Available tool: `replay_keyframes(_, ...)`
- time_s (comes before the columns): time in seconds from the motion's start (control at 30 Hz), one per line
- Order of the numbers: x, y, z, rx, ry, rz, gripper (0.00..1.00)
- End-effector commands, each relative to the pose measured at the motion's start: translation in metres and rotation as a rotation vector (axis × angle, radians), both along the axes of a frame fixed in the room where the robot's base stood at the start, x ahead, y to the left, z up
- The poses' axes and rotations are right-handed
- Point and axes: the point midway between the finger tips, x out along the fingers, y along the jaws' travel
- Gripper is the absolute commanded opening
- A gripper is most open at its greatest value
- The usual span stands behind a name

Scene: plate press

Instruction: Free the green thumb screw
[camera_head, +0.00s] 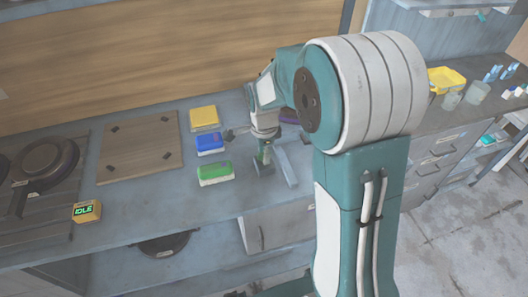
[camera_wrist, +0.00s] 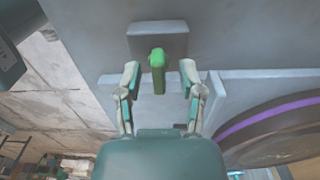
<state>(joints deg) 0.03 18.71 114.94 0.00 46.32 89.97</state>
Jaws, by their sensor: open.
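In the wrist view the green thumb screw (camera_wrist: 157,62) stands out from a grey block (camera_wrist: 158,28). My gripper (camera_wrist: 160,80) is open, with one finger on each side of the screw's near end. A gap shows between each finger and the screw, and I see no contact.
A dark round part with a purple band (camera_wrist: 270,122) lies close right of my gripper. Yellow (camera_head: 204,117), blue (camera_head: 210,142) and green (camera_head: 215,174) blocks stand on the bench to the left, beside a wooden board (camera_head: 140,150) and a yellow IDLE display (camera_head: 87,211).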

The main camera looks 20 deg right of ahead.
Motion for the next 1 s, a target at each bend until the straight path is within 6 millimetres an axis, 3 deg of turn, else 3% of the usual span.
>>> replay_keyframes(0.23,0.0001,0.0000,-0.0011,0.000,0.000,0.000,0.50)
replay_keyframes(0.33,0.0001,0.0000,-0.0011,0.000,0.000,0.000,0.05)
replay_keyframes(0.37,0.0001,0.0000,-0.0011,0.000,0.000,0.000,0.00)
replay_keyframes(0.77,0.0007,0.0000,-0.0010,0.000,-0.002,0.021,0.00)
replay_keyframes(1.0,0.0010,0.0000,-0.0009,0.000,-0.002,0.130,0.00)
